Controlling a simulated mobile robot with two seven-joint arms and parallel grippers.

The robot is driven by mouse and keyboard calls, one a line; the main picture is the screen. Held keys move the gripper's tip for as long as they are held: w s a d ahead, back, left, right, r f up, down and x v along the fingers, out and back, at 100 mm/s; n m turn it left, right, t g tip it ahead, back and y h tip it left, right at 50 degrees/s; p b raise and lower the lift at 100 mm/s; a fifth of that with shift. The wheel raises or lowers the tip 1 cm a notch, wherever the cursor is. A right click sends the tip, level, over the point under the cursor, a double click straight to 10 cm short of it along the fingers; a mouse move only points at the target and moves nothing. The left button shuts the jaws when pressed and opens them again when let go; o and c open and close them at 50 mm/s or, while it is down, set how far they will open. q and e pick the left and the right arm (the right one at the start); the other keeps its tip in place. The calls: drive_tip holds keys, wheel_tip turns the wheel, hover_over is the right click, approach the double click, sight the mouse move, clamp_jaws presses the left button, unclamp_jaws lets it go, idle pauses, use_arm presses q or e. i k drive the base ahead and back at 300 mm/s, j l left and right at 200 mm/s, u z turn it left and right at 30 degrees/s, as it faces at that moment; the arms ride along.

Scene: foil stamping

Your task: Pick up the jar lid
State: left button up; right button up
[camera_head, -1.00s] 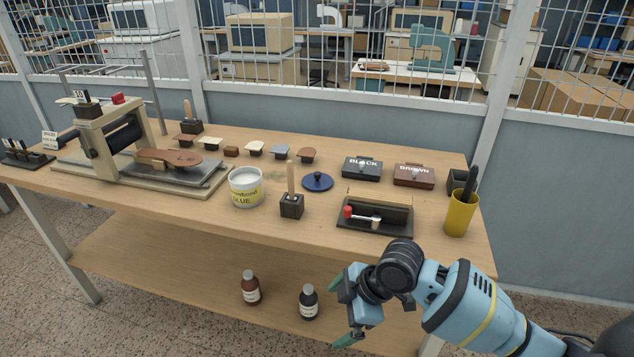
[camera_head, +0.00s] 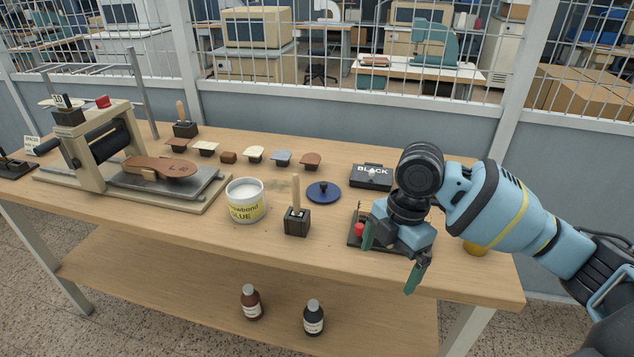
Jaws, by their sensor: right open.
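The jar lid (camera_head: 323,192) is a round blue disc with a dark knob on top. It lies flat on the wooden table, right of the open glue jar (camera_head: 245,204), which has a white and yellow label. My right gripper (camera_head: 391,262) is open and empty, with green fingertips pointing down. It is over the front right part of the table, to the right of the lid and nearer the front edge, apart from it. My right arm hides most of the black tray with the red-knobbed tool (camera_head: 359,230). My left gripper is not in view.
A dark block with an upright wooden handle (camera_head: 297,221) stands in front of the lid, slightly left. A black case (camera_head: 371,176) lies right of the lid. Small coloured pieces (camera_head: 281,158) line the back. A stamping press (camera_head: 110,160) fills the left. Two bottles (camera_head: 251,302) stand below.

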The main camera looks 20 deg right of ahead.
sight(323, 192)
drive_tip(key=i, duration=1.2)
